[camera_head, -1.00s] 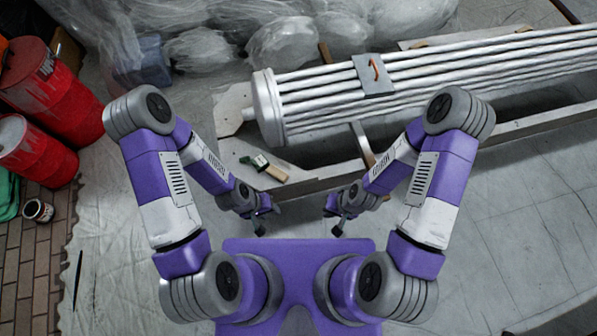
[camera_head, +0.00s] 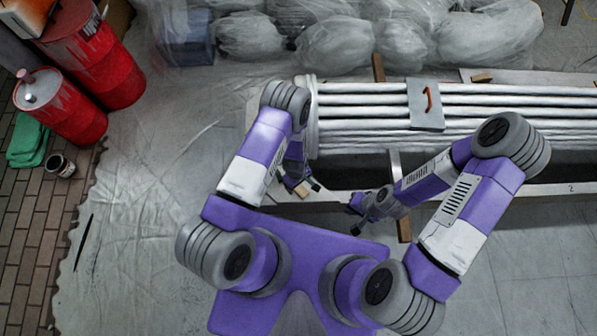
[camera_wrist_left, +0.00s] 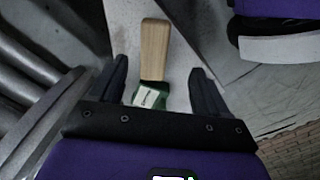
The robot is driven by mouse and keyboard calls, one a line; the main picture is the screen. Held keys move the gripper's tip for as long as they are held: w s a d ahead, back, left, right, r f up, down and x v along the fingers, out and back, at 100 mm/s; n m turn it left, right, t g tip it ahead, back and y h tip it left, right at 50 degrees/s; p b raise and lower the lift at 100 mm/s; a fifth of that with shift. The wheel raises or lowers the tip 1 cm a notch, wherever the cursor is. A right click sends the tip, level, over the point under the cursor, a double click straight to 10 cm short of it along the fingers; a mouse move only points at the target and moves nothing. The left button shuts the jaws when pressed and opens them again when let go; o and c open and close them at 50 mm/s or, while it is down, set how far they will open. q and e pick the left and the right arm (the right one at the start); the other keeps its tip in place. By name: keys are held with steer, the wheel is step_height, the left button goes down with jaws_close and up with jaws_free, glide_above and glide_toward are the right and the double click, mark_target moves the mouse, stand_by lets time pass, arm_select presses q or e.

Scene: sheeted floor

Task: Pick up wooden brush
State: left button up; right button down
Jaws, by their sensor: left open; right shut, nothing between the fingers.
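The wooden brush has a pale wooden handle (camera_wrist_left: 154,48) and a green end with a white label. It lies on a flat pale beam (camera_wrist_left: 190,45). In the head view, only part of the brush (camera_head: 303,192) shows beside my left gripper (camera_head: 313,184), with the rest hidden by my arm. My right gripper (camera_head: 356,228) is shut and empty, to the right of the brush.
A bundle of metal pipes (camera_head: 365,112) with a grey plate (camera_head: 426,105) lies just behind the brush. Plastic-wrapped bundles (camera_head: 335,45) lie farther back. Red barrels (camera_head: 95,60) and a small can (camera_head: 60,165) stand at left.

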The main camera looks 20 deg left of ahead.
mark_target(298, 188)
arm_select(q)
steer(key=shift+n, duration=0.5)
steer(key=f, duration=0.2)
steer(key=w+f+b, duration=0.1)
steer(key=f, duration=0.1)
steer(key=shift+w+d+f, duration=0.1)
steer(key=shift+w+f, duration=0.05)
steer(key=shift+w, duration=0.05)
steer(key=f+b, duration=0.1)
steer(key=f, duration=0.1)
steer(key=f+b, duration=0.1)
steer(key=f, duration=0.2)
steer(key=shift+s+a+f, duration=0.1)
steer(key=shift+a+f, duration=0.05)
steer(key=shift+a, duration=0.05)
steer(key=c, duration=1.1)
step_height(298, 188, up, 10)
steer(key=p, duration=0.3)
